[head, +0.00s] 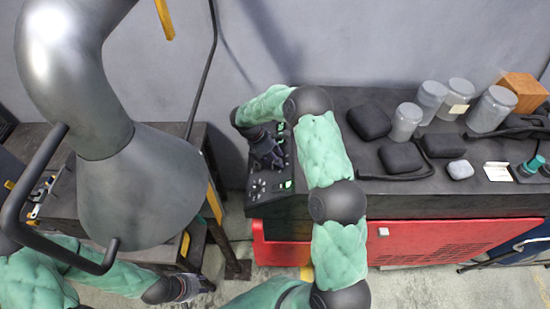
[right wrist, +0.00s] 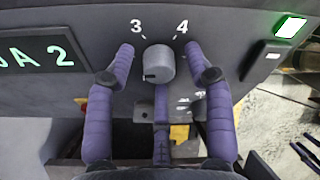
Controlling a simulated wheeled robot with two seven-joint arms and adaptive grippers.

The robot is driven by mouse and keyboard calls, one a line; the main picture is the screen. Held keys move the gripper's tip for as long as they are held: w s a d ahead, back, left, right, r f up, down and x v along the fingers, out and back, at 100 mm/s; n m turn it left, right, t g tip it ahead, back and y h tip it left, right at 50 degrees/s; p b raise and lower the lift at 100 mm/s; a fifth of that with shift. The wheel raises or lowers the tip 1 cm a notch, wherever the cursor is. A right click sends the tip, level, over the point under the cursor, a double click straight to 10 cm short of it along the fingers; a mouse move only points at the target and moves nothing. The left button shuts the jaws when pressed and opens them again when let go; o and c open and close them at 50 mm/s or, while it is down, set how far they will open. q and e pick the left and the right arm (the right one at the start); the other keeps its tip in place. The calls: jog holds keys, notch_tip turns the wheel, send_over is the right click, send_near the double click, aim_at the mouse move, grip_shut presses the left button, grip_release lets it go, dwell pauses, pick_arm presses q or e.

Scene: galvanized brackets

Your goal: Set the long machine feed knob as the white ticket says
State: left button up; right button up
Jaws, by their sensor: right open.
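A round grey knob (right wrist: 158,64) sits on a dark panel in the right wrist view, with printed 3 and 4 above it. A dark mark shows low on the left of its face. My right gripper (right wrist: 159,58) is open, its purple fingers either side of the knob with gaps, and a third finger below it. In the head view my right gripper (head: 268,153) is at the dark control panel (head: 258,201) and hides part of it. My left gripper (head: 195,287) is low at the left, away from the panel; its fingers are unclear. A white card (head: 497,171), possibly the ticket, lies on the bench, unreadable.
A green display (right wrist: 35,57) reading "A 2", partly cut off, is left of the knob. A lit green button (right wrist: 290,27) is at upper right. Jars (head: 430,100), black cases (head: 369,121) and a wooden block (head: 523,91) stand on the bench. A large grey hood (head: 140,190) fills the left.

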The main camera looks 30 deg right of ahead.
grip_shut()
jog(key=m+b, duration=0.2)
jog(key=b, duration=0.1)
jog(key=shift+a+f+m, duration=0.1)
jog(key=shift+f+m, duration=0.15)
jog(key=shift+m, duration=0.05)
jog(key=m+b, duration=0.4)
jog(key=m+t+h+b, duration=0.1)
jog(key=m+b, duration=0.4)
jog(key=shift+s+a+f+h+b, duration=0.15)
jog(key=shift+a+f+h+b, duration=0.05)
jog(key=shift+h+b, duration=0.1)
jog(key=m+h+b, duration=0.1)
jog(key=m+b, duration=0.4)
jog(key=m, duration=0.1)
jog(key=shift+m, duration=0.3)
jog(key=m+b, duration=0.3)
jog(key=m, duration=0.1)
jog(key=shift+a+m+h, duration=0.1)
jog(key=shift+m+h, duration=0.2)
jog(key=shift+h, duration=0.1)
jog(key=shift+r, duration=0.1)
